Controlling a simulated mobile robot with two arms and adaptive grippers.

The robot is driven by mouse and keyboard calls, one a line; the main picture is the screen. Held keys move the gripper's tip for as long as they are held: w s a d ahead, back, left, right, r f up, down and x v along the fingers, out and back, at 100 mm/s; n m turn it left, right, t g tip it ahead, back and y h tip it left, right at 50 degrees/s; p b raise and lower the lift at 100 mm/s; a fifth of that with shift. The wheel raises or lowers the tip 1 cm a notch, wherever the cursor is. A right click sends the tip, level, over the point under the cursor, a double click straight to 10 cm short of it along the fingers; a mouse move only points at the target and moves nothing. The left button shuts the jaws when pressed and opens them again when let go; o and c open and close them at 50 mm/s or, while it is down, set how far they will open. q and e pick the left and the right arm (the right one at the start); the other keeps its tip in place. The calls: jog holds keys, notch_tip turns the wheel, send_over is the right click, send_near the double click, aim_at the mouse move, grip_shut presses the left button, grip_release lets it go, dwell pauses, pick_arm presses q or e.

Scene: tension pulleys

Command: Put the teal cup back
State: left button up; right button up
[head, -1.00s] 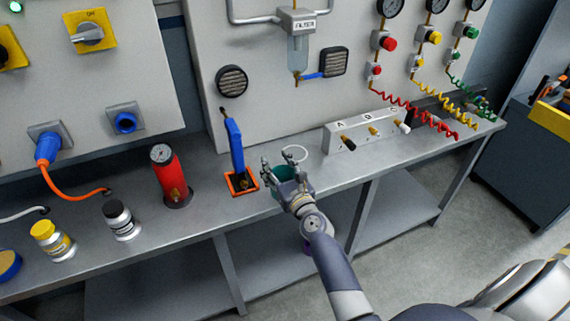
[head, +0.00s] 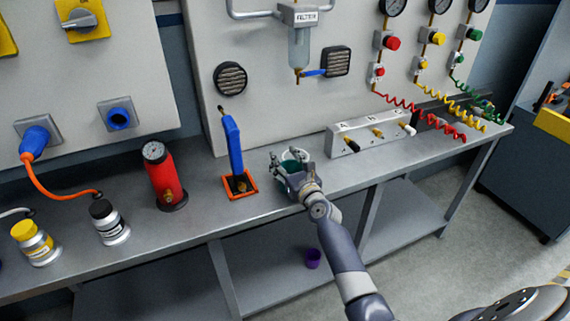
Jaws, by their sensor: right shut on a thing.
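The teal cup (head: 287,165) is in my right gripper (head: 289,164), mostly hidden by its fingers. The gripper is shut on it, over the bench just right of the orange-framed blue lever. A white ring (head: 296,152) marked on the bench top is partly covered by the gripper and cup. In the picture the cup overlaps the ring; I cannot tell whether its base touches the bench. My left gripper is not in view.
A blue lever (head: 233,145) in an orange frame stands close left of the gripper. A red cylinder with a gauge (head: 162,177) is further left. A block with small levers (head: 368,137) stands to the right. A purple cup (head: 312,258) is on the lower shelf.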

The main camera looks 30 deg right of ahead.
jog(key=shift+s, duration=0.1)
jog(key=shift+f, duration=0.15)
jog(key=o, duration=1.4)
jog(key=shift+o, duration=0.2)
jog(key=shift+r, duration=0.25)
jog(key=s, duration=1.2)
jog(key=shift+a, duration=0.35)
